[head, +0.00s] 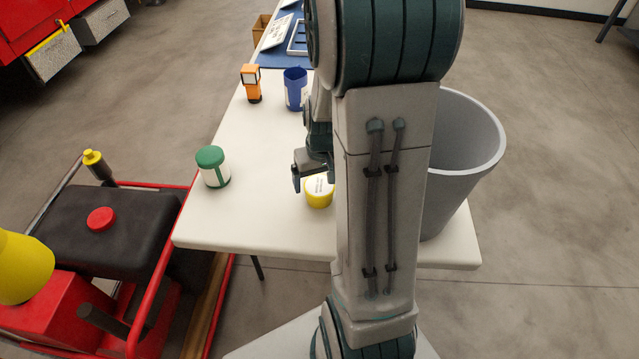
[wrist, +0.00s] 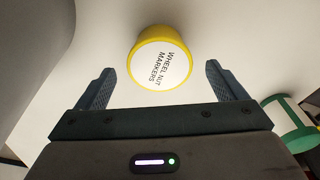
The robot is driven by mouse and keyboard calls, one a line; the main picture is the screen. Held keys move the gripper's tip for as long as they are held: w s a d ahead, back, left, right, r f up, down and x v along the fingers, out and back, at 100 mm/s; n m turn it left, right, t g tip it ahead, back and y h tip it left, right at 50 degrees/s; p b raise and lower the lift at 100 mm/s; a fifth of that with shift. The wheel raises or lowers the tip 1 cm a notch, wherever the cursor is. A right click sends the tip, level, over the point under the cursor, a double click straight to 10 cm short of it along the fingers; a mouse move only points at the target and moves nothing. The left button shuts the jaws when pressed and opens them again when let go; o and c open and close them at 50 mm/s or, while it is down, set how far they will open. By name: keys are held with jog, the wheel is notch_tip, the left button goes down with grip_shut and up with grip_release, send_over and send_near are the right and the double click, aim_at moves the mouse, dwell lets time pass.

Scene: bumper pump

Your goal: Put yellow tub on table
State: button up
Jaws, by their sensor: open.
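The yellow tub (head: 319,191) is on the white table (head: 215,229), just left of my arm in the head view. Its white lid reads "WHEEL NUT MARKERS" in the wrist view, where the tub (wrist: 163,58) is ahead of and between my finger tips. My gripper (head: 300,178) is close above and beside the tub in the head view. In the wrist view my gripper (wrist: 155,78) is open, with a gap between each finger and the tub. My arm hides part of the tub's right side in the head view.
A white jar with a green lid (head: 213,167) stands to the left. An orange item (head: 251,83) and a blue cup (head: 295,90) stand farther back. A large grey bin (head: 465,150) is right of my arm. The table's front left is clear.

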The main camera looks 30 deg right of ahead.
aim_at(321, 190)
notch_tip(321, 190, up, 8)
jog(key=s, duration=0.1)
jog(key=s+a+r+n, duration=0.1)
jog(key=s+a+r, duration=0.2)
jog(key=s+a, duration=0.2)
jog(key=s+a+r+t, duration=0.1)
jog(key=s+a+r, duration=0.2)
jog(key=s+a, duration=0.2)
jog(key=shift+s+a+r+n+p, duration=0.25)
jog(key=shift+a+r+n+p, duration=0.15)
jog(key=shift+a, duration=0.8)
